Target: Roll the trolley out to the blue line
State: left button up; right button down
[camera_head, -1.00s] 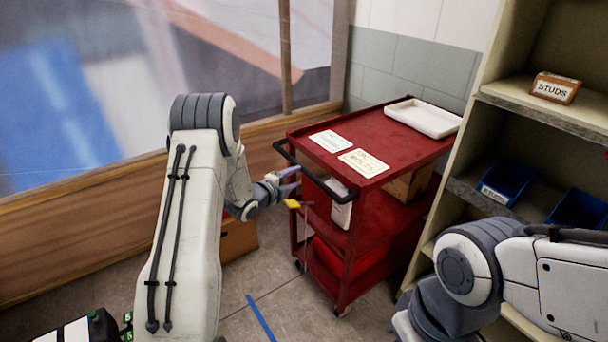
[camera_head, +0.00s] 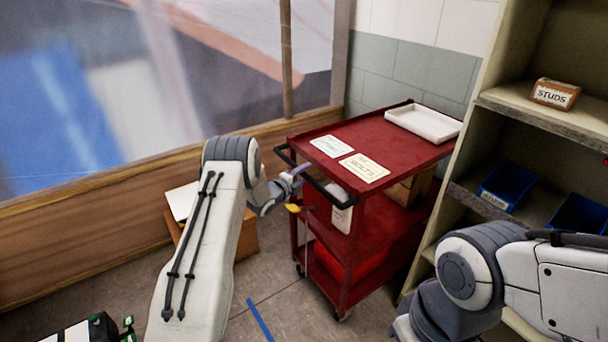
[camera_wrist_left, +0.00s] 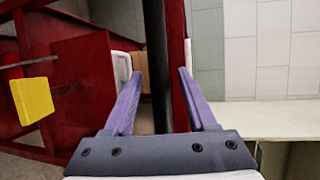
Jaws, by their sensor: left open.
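The red trolley (camera_head: 375,230) stands between the wooden wall and the shelf. Its black push handle (camera_head: 318,182) runs along its near left end. My left gripper (camera_head: 295,180) is open at the handle. In the left wrist view, the handle's dark bar (camera_wrist_left: 158,50) runs between the two purple fingers (camera_wrist_left: 160,75), which are not closed on it. A yellow tag (camera_wrist_left: 33,100) on a thin rod hangs at the left, below the handle in the head view (camera_head: 294,208). The blue line (camera_head: 259,320) is on the floor in front. My right gripper is not visible.
A white tray (camera_head: 424,123) and two labels lie on the trolley's top. A shelf (camera_head: 530,105) with a STUDS box (camera_head: 555,94) and blue bins stands close at the right. A brown box (camera_head: 245,240) sits by the left wall. Floor near the blue line looks clear.

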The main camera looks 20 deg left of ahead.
pick_arm(q)
grip_shut()
jog(key=shift+f, duration=0.1)
dwell(1.4)
